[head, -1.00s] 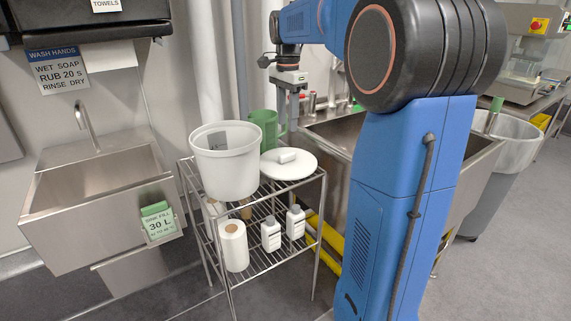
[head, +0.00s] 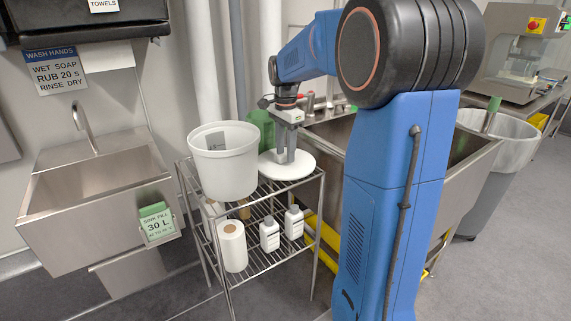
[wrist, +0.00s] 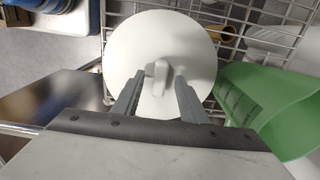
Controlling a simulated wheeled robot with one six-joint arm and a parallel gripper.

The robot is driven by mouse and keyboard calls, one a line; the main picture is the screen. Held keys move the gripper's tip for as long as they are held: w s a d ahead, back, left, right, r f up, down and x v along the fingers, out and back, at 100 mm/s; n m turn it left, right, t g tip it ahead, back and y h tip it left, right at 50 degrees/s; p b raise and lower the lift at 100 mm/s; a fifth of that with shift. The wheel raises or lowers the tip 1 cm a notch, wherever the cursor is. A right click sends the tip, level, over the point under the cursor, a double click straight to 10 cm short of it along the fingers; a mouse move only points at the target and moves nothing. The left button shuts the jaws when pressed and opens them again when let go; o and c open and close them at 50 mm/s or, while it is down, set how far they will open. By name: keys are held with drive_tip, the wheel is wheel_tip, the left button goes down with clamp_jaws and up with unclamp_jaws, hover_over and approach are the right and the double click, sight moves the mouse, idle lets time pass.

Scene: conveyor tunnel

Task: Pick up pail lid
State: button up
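The pail lid (head: 304,166) is a white disc lying flat on the top of the wire rack, right of the white pail (head: 223,165). In the wrist view the lid (wrist: 160,35) fills the middle, with a raised white grip (wrist: 158,72) at its centre. My gripper (head: 285,158) points down over the lid, its fingertips low near the grip. In the wrist view the fingers (wrist: 157,82) are apart, one on each side of the grip, with a gap showing. Whether the tips touch the lid is unclear.
A green jug (head: 262,128) stands just behind the lid; it shows at the right of the wrist view (wrist: 275,105). The wire rack (head: 262,205) holds white bottles (head: 270,234) and a paper roll (head: 231,246) below. Steel sinks stand on both sides.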

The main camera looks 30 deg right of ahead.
drive_tip(key=shift+f, duration=0.1)
drive_tip(key=shift+c, duration=0.6)
clamp_jaws()
drive_tip(key=shift+s+d+r, duration=0.15)
drive_tip(key=shift+s+r, duration=0.05)
drive_tip(key=shift+r, duration=0.1)
wheel_tip(320, 180, up, 11)
drive_tip(key=s+d, duration=1.3)
drive_tip(key=s, duration=0.1)
drive_tip(key=shift+s, duration=0.35)
